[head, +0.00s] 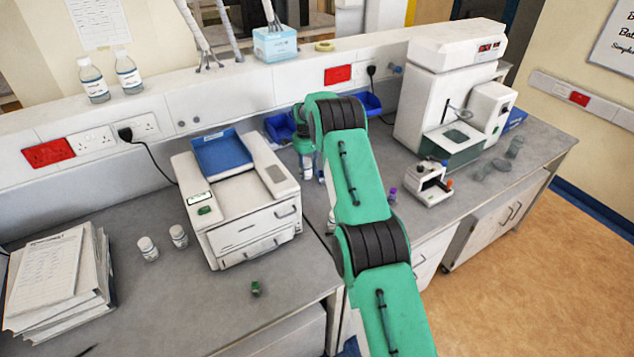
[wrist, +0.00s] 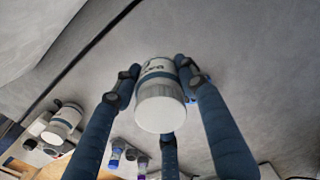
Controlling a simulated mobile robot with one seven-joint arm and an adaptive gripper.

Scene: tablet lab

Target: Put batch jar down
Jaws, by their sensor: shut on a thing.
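The batch jar (wrist: 161,100) is white with a ribbed lid and a blue-banded label. In the wrist view it sits between the blue fingers of my gripper (wrist: 163,88), which is shut on it. Its lid faces the camera. In the head view my gripper (head: 307,172) points down over the bench, just right of the white printer-like instrument. The jar is too small and covered there to make out clearly. I cannot tell whether its base touches the grey bench top (wrist: 225,60).
The white instrument (head: 255,225) with a blue tray stands left of my gripper. Blue bins (head: 280,127) are behind it. Two white bottles (head: 148,249) stand farther left. A small white device (head: 430,185) and purple-capped vial (head: 392,195) are to the right. Bench around the gripper is narrow.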

